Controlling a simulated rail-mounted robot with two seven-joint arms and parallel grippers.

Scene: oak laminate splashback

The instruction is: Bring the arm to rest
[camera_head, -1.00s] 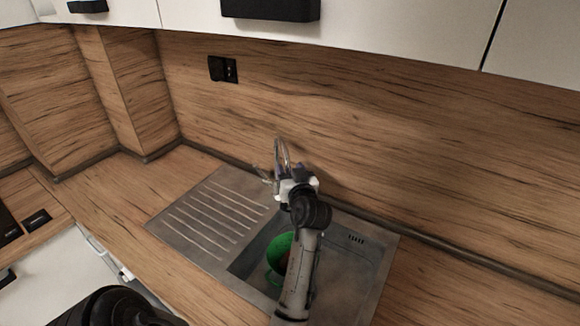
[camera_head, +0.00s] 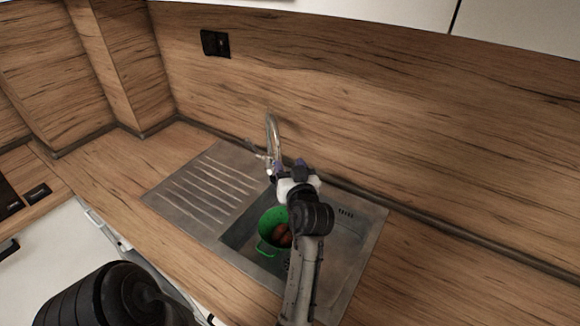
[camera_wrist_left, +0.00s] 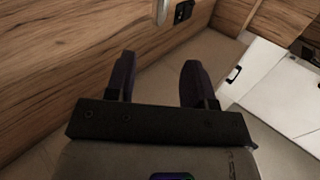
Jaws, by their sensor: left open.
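My left gripper (camera_head: 289,167) is above the back of the sink (camera_head: 345,262), close in front of the metal tap (camera_head: 272,130). I cannot tell whether it touches the tap. In the left wrist view its two dark purple fingers (camera_wrist_left: 158,66) stand apart with nothing between them. My left forearm crosses over the sink basin and hides part of it. My right gripper is not in view.
A green container (camera_head: 271,222) with reddish-brown things in it sits in the basin, left of my forearm. The ribbed drainer (camera_head: 200,190) is empty. The wooden counter (camera_head: 115,185) at left is clear. A black socket (camera_head: 215,43) is on the splashback.

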